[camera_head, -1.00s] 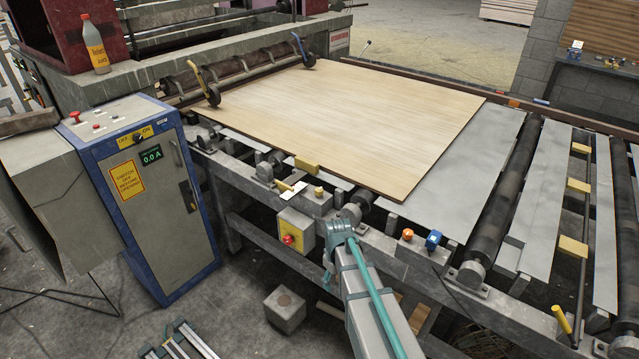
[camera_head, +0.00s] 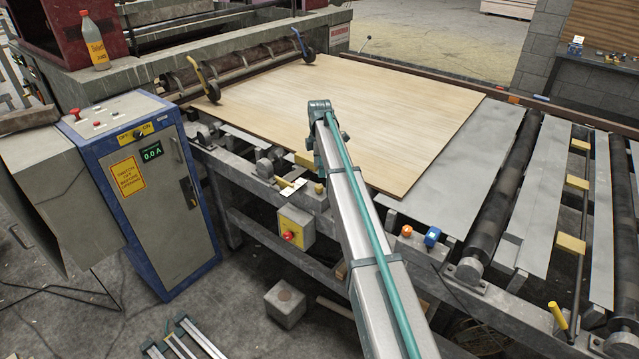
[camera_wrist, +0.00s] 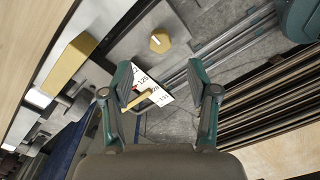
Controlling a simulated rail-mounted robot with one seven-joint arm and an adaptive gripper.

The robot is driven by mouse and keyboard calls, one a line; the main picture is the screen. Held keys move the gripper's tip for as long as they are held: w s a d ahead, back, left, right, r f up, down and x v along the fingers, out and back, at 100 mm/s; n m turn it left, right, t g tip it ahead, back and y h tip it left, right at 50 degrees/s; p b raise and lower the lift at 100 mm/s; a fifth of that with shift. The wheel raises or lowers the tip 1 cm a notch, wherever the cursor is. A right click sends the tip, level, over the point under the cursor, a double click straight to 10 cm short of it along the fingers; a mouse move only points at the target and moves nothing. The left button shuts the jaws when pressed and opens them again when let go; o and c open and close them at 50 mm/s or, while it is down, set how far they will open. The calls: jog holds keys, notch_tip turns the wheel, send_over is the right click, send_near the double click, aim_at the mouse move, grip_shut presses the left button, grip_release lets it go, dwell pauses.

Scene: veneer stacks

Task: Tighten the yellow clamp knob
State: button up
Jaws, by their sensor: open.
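The yellow clamp knob (camera_wrist: 159,40) is a small faceted knob on a grey metal plate, near the top middle of the wrist view. My gripper (camera_wrist: 161,84) is open and empty in the wrist view. Its two fingers are spread wide, and the knob shows beyond the gap between their tips, apart from both.
A white number scale (camera_wrist: 152,88) with a yellow pointer lies beneath the fingers. A yellow block (camera_wrist: 70,62) sits left of the knob beside the veneer sheet (camera_head: 400,120). A yellow box with a red button (camera_head: 295,228) hangs below the rail. Orange (camera_head: 407,231) and blue (camera_head: 432,237) knobs stand to the right.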

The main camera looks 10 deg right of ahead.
aim_at(320, 186)
notch_tip(320, 186, down, 8)
jog(key=shift+r+p, duration=0.1)
jog(key=shift+p, duration=0.95)
grip_shut()
